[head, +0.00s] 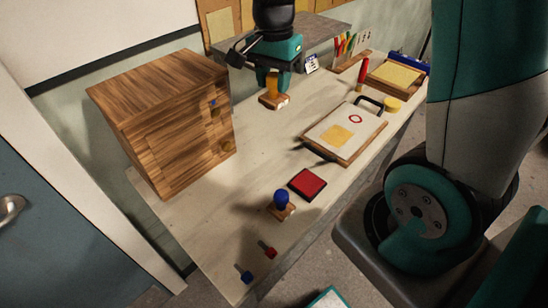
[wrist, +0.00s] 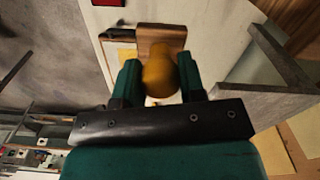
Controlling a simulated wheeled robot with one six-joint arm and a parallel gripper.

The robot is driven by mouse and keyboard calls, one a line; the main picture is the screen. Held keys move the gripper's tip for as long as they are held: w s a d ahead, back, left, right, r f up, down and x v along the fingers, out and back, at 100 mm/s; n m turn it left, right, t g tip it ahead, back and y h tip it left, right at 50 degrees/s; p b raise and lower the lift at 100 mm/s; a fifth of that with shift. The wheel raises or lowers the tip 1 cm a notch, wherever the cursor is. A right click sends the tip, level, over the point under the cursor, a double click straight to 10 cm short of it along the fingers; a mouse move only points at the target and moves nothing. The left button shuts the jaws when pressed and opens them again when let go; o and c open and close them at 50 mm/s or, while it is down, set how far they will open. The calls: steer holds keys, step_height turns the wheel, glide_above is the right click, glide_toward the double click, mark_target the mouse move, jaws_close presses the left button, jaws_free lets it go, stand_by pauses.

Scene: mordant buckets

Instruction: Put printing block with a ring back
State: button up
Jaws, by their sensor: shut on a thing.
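My gripper (head: 272,79) is shut on a printing block (head: 274,101) and holds it above the back part of the table. The block has a wooden base and an orange-yellow knob. In the wrist view the knob (wrist: 160,75) sits between the two fingers (wrist: 159,82), with the wooden base (wrist: 162,38) beyond it. The block's printing face is hidden, so I cannot tell its pattern. Another block (head: 281,204) with a blue knob stands on the table near the red ink pad (head: 307,184). A clipboard (head: 345,132) holds a sheet with a red ring print and a yellow square.
A wooden drawer cabinet (head: 165,122) stands at the left. A grey shelf (head: 315,33) is behind my gripper. A yellow-filled tray (head: 394,75) lies at the far right. Small blue (head: 246,277) and red (head: 269,252) pieces lie near the front edge. The table between cabinet and clipboard is clear.

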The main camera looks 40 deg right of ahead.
step_height(320, 180, down, 20)
steer(key=p, duration=0.2)
steer(key=shift+r+p, duration=0.25)
steer(key=shift+p, duration=0.1)
steer(key=shift+f, duration=0.2)
steer(key=o, duration=0.7)
steer(key=shift+o, duration=0.2)
steer(key=shift+r, duration=0.1)
